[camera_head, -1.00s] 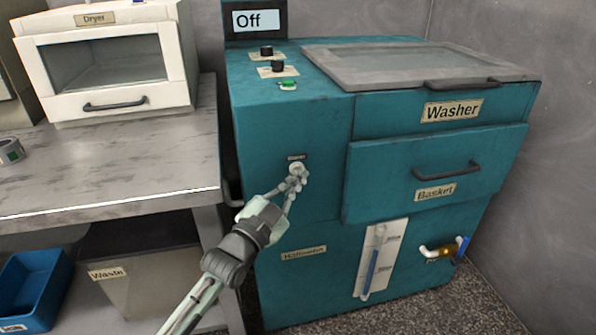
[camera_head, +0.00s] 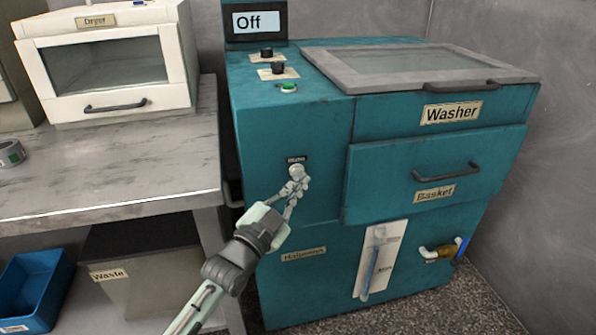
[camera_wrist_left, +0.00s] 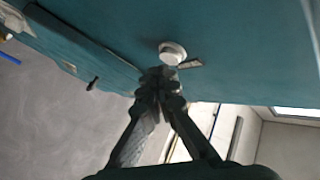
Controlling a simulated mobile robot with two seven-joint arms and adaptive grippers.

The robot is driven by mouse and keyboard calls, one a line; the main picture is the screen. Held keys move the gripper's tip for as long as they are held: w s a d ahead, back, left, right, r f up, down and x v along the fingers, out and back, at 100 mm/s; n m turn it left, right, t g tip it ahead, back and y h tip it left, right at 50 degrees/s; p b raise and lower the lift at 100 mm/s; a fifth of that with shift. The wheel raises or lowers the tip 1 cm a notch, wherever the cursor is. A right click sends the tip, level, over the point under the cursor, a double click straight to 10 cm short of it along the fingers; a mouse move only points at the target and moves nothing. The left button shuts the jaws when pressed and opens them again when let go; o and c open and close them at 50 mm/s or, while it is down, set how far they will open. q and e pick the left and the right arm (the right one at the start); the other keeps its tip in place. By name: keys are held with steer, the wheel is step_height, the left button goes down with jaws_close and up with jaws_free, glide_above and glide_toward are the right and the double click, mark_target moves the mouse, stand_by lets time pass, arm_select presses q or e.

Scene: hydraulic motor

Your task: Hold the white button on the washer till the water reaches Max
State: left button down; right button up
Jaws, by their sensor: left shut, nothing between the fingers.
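The teal washer (camera_head: 300,125) stands at centre right. Its round white button (camera_head: 296,171) is on the front, below a small dark label, and shows in the left wrist view as a white disc (camera_wrist_left: 172,54). My left gripper (camera_head: 299,183) is shut and empty, its fingertips right at the button's lower edge. In the left wrist view the fingertips (camera_wrist_left: 163,77) appear just below the disc; I cannot tell whether they touch it. The water gauge (camera_head: 379,258) is a tube with blue in it on a white plate; its marks are too small to read. My right gripper is not in view.
The display (camera_head: 256,21) reads "Off". Black knobs and a green button (camera_head: 288,88) sit on the washer's top. A table (camera_head: 110,170) with a white dryer (camera_head: 110,75) is at left, above a waste bin (camera_head: 140,290) and blue bin (camera_head: 35,285).

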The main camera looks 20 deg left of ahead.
arm_select(q)
steer(key=shift+s+d, duration=0.15)
steer(key=shift+s, duration=0.1)
steer(key=s+d+p, duration=0.1)
steer(key=s, duration=0.1)
steer(key=s+d+p, duration=0.1)
steer(key=s, duration=0.1)
steer(key=shift+d, duration=0.4)
stand_by(0.5)
